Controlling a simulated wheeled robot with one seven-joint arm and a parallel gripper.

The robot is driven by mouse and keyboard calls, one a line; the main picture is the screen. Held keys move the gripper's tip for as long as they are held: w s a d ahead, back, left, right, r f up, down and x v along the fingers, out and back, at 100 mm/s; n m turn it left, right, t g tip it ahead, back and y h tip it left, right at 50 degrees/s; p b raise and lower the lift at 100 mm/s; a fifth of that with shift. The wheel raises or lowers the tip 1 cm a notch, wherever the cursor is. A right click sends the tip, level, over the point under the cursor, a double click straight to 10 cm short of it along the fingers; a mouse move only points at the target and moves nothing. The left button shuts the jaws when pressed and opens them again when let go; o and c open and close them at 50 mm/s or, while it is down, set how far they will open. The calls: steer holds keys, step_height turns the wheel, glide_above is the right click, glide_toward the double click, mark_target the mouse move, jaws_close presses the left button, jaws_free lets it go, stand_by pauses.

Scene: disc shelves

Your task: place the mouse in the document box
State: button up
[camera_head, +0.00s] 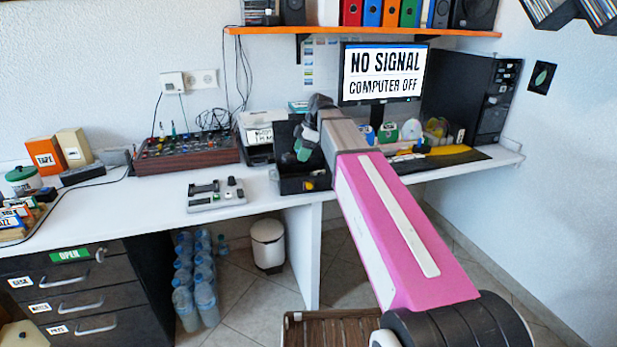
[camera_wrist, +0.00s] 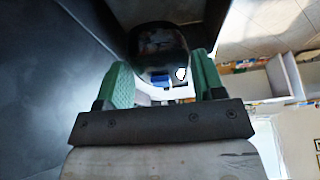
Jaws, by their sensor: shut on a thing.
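My gripper (camera_head: 305,147) has green fingers and hangs over the black document box (camera_head: 292,186) near the middle of the desk. In the wrist view my gripper (camera_wrist: 162,76) is shut on a dark, glossy, rounded thing, which I take as the mouse (camera_wrist: 160,45); it sits between the two green fingers. In the head view the mouse is hard to make out against the dark box. The box's front shows below the fingers, and my arm hides its right part. I cannot tell whether the mouse touches the box.
A white printer (camera_head: 257,135) stands left of the box, beside a brown mixer (camera_head: 186,150). A white device (camera_head: 215,194) lies in front. The monitor (camera_head: 383,73) and black computer tower (camera_head: 473,100) stand at the right. An orange shelf (camera_head: 365,31) hangs above.

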steer(key=shift+f, duration=4.25)
steer(key=shift+f, duration=0.15)
steer(key=o, duration=1.3)
steer(key=v, duration=1.2)
steer(key=shift+a, duration=0.1)
